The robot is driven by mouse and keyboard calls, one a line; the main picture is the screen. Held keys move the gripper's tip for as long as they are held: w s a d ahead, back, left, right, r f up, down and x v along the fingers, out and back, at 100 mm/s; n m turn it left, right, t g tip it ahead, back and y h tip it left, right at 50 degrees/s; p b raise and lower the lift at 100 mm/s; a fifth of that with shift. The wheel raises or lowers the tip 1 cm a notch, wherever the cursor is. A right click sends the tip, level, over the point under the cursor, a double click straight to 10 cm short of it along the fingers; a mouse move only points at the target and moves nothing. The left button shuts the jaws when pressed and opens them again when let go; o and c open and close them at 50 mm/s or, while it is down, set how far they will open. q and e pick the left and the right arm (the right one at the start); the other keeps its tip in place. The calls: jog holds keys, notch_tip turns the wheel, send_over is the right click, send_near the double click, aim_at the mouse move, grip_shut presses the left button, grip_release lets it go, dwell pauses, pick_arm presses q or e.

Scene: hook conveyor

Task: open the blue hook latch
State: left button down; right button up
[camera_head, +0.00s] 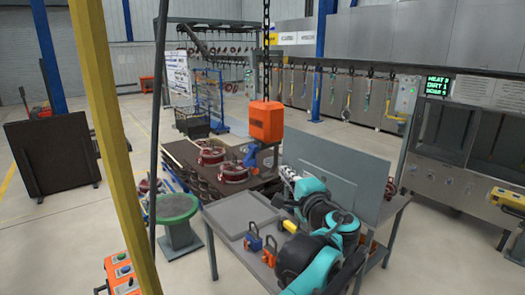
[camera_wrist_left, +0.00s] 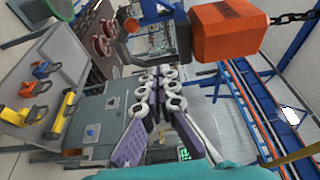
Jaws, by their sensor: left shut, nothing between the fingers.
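An orange hoist block (camera_head: 266,121) hangs on a dark chain. Below it is a hook with a blue latch (camera_head: 251,157). In the left wrist view the orange block (camera_wrist_left: 228,32) is at the upper right, with the blue latch (camera_wrist_left: 157,10) at the top edge beside the dark grey hook (camera_wrist_left: 133,45). My left gripper (camera_head: 286,173) is just right of and below the hook in the head view. In the wrist view its white and purple fingers (camera_wrist_left: 160,88) are together and empty, apart from the hook. Whether the latch is open is unclear. My right gripper is not in view.
A grey workbench (camera_head: 222,212) with an upright panel (camera_head: 335,165) stands in front. On it are a blue clamp (camera_head: 253,238), an orange one (camera_head: 270,252) and a yellow tool (camera_head: 290,225). A dark table (camera_head: 190,160) with red wheels stands behind. A yellow post (camera_head: 112,150) is at left.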

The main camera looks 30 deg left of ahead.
pick_arm(q)
jog(key=shift+r, duration=0.1)
jog(key=w+a+p, duration=0.2)
jog(key=w+a, duration=0.1)
jog(key=a, duration=0.6)
jog(key=shift+p, duration=0.4)
jog(key=shift+s, duration=0.1)
dwell(0.3)
